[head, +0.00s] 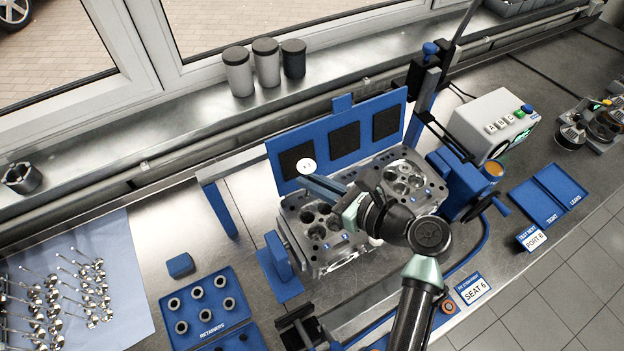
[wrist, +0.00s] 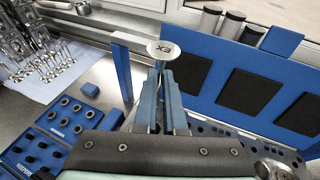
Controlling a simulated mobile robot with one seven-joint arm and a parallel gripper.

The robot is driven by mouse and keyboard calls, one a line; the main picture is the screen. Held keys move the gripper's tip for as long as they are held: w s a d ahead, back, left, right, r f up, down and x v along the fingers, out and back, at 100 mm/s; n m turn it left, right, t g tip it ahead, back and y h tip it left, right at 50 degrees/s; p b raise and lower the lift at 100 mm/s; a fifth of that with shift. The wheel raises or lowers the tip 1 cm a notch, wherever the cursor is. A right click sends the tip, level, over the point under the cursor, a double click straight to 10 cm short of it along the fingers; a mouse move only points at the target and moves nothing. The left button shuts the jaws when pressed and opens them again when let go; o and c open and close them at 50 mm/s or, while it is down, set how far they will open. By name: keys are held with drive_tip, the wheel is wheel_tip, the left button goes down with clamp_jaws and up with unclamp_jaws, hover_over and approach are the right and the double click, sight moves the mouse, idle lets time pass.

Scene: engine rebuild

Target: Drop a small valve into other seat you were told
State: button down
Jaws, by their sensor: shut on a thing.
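My gripper (head: 322,187) is shut on a small valve (head: 306,166), whose pale round head shows above the fingertips. In the wrist view, the valve (wrist: 162,48) sits head up, with dark lettering on its face, at the tips of my gripper (wrist: 162,88); its stem is mostly hidden between the fingers. The grey cylinder head (head: 327,257) lies in a blue fixture below, with round seats open on its upper face. My arm covers its middle, so some seats are hidden. The valve is above the far left part of it, apart from the seats. A card (head: 474,291) reads "SEAT 6".
A blue panel with black pads (head: 343,140) stands upright behind the cylinder head. Many loose valves lie on a light blue cloth (head: 118,259) at left. A blue retainers tray (head: 237,316) is nearer. A grey tester box (head: 484,119) stands at right, with a "PORT 6" card (head: 536,237).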

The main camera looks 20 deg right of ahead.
drive_tip(key=f+b, duration=0.1)
drive_tip(key=b, duration=0.5)
hover_over(312, 222)
wheel_tip(312, 222, down, 5)
drive_tip(key=shift+w+r, duration=0.15)
drive_tip(key=shift+r, duration=0.05)
drive_tip(key=shift+f+b, duration=1.45)
drive_tip(key=shift+f, duration=1.8)
idle(0.6)
drive_tip(key=c, duration=0.9)
unclamp_jaws()
drive_tip(key=b+v, duration=0.2)
drive_tip(key=v, duration=1.1)
drive_tip(key=shift+r, duration=0.1)
